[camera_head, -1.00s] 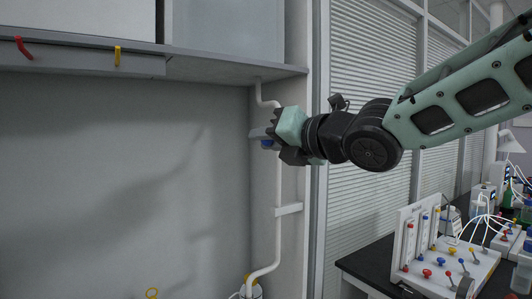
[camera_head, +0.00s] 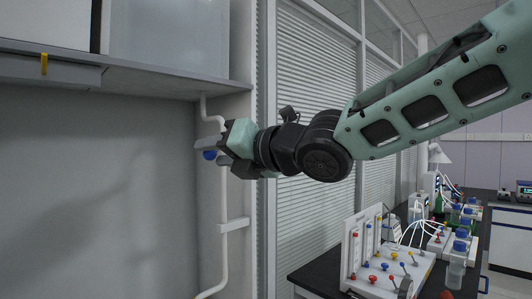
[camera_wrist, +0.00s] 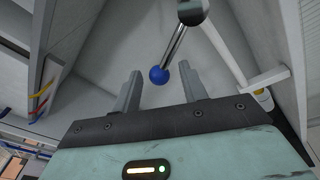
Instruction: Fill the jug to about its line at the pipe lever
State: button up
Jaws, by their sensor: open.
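My gripper (camera_head: 208,153) is open at the white wall pipe (camera_head: 223,195), under the shelf. The lever's blue ball knob (camera_head: 210,155) shows beside its fingers. In the wrist view, the blue knob (camera_wrist: 159,75) sits between the tips of my gripper's spread fingers (camera_wrist: 160,70), with a gap on each side. A silver lever rod (camera_wrist: 174,45) runs from the knob up to a dark round joint. The white pipe (camera_wrist: 222,42) runs down to the right of it. I cannot make out the jug or its line in either view now.
A grey shelf (camera_head: 150,75) overhangs the pipe at the left. A pipe bracket (camera_head: 234,224) sticks out below my gripper. At the right, a dark bench (camera_head: 318,275) carries a white valve panel (camera_head: 365,245) and bottles with tubing. A white cap with yellow (camera_wrist: 263,99) stands near the pipe.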

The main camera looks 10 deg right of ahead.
jog(key=p+v, duration=1.1)
jog(key=v, duration=0.4)
jog(key=shift+r, duration=0.15)
jog(key=shift+s+d, duration=0.1)
jog(key=shift+d, duration=0.05)
jog(key=shift+o, duration=0.4)
dwell(0.8)
